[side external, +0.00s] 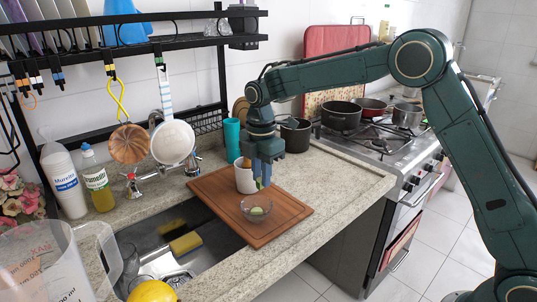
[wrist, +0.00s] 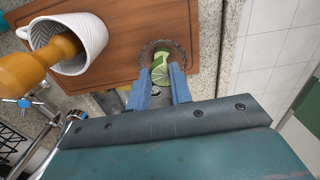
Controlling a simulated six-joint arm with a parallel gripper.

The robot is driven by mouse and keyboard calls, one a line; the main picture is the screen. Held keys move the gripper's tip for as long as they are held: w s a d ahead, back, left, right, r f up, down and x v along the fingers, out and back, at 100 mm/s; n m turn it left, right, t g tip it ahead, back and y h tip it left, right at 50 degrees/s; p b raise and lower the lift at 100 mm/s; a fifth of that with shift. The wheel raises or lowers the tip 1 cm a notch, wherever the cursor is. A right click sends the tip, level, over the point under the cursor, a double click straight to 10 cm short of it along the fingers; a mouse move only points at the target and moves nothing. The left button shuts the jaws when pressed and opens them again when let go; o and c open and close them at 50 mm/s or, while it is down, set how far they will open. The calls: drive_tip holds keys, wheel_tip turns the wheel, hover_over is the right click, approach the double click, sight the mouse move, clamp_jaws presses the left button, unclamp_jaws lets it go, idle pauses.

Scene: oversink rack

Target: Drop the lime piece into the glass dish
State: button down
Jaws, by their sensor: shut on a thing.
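The clear glass dish (side external: 245,209) sits on the wooden board, and its rim shows in the wrist view (wrist: 147,52). My gripper (side external: 262,186) points down just above the dish, its blue fingers close together. In the wrist view, the lime piece (wrist: 161,77) shows green and pale between the fingertips (wrist: 161,73), with the dish around and behind it. A pale green piece (side external: 257,211) shows within the dish in the side view. I cannot tell from that view whether it is the same piece. The fingers partly hide the dish in the wrist view.
A white ribbed cup (wrist: 92,40) with a wooden-handled tool (wrist: 40,65) stands close beside my gripper on the board (side external: 285,215). A teal tumbler (side external: 232,140) is behind. The sink (side external: 150,240) lies left of the board. Clear counter (side external: 350,180) lies to the right.

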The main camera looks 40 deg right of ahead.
drive_tip(key=c, duration=1.2)
unclamp_jaws()
drive_tip(key=shift+o, duration=0.2)
drive_tip(key=shift+r, duration=0.15)
wheel_tip(320, 180, up, 14)
drive_tip(key=shift+f, duration=0.25)
drive_tip(key=shift+r, duration=0.1)
